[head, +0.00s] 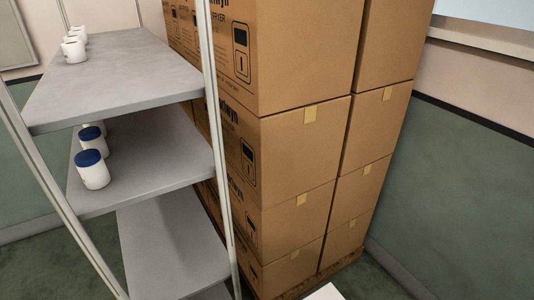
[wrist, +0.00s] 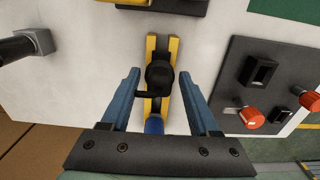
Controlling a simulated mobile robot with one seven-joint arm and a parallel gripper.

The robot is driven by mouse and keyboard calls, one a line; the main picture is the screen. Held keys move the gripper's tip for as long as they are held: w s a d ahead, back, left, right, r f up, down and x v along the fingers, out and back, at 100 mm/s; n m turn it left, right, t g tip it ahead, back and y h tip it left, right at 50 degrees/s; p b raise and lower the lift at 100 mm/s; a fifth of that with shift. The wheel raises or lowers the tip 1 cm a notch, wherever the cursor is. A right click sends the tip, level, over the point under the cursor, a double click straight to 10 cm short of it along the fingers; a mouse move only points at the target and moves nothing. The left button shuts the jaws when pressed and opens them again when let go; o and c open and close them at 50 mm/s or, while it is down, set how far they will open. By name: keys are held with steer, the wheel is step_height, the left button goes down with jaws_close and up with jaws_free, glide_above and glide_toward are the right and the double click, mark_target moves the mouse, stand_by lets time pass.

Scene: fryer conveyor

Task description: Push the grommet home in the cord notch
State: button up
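In the wrist view my gripper (wrist: 160,76) has its two blue fingers spread wide, with nothing held between them. Between the fingertips is a round black piece (wrist: 159,73), which looks like the grommet, with a dark stub reaching left toward the left finger. It lies over a yellow slotted bracket (wrist: 152,45) on a white panel (wrist: 95,45); the bracket's slot may be the cord notch. A blue cylindrical part (wrist: 154,126) shows at the bracket's lower end, partly hidden by my gripper's body. I cannot tell how deep the black piece sits. The head view shows none of these.
Right of the fingers is a dark control plate (wrist: 262,88) with red knobs (wrist: 252,117). A dark cylinder (wrist: 25,46) juts in at upper left. The head view shows a grey shelf rack (head: 120,75) with white jars (head: 93,172) beside stacked cardboard boxes (head: 300,140).

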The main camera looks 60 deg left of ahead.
jaws_close()
steer(key=shift+r, duration=0.15)
steer(key=shift+r+p, duration=2.4)
steer(key=shift+p, duration=0.3)
